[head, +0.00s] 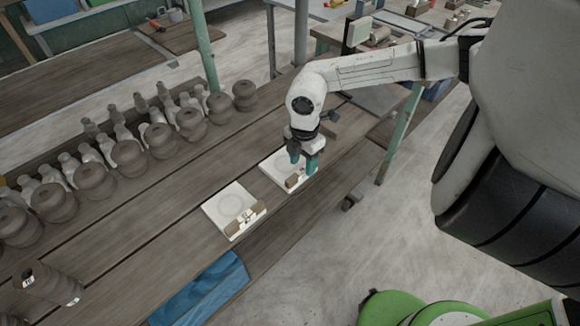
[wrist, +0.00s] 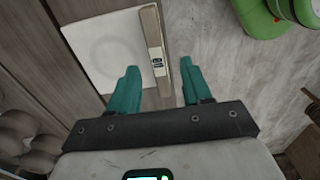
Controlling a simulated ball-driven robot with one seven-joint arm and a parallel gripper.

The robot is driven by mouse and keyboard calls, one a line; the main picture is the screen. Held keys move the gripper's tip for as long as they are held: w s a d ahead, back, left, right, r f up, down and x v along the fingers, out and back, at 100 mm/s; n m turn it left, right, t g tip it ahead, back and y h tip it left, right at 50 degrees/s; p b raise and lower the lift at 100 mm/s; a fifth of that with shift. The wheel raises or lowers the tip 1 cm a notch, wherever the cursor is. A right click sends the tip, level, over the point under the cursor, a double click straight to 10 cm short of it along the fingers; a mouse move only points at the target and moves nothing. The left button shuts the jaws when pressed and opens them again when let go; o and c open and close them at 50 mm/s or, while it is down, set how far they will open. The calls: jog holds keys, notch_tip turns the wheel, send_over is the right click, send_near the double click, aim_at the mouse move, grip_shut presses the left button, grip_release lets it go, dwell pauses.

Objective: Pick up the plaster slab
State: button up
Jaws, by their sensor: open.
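Two square white slabs lie flat on the wooden bench in the head view, each with a brown strip along one edge. The nearer slab (head: 222,205) shows a faint ring and a small label on its strip. The farther slab (head: 275,165) is partly hidden by my gripper (head: 303,163), which is above it with teal fingers pointing down. In the wrist view, my gripper (wrist: 160,70) is open, with a brown strip (wrist: 157,75) running between its fingers. A ringed white slab (wrist: 98,50) lies left of the strip. I cannot tell whether the fingers touch it.
Several dark round pots (head: 128,158) and pale bottle shapes stand along the bench's left side. A green teal-legged post (head: 203,50) rises behind. The floor right of the bench is mostly clear.

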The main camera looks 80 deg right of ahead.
aim_at(302, 170)
jog(key=shift+d+f, duration=0.15)
jog(key=shift+f, duration=1.4)
grip_shut()
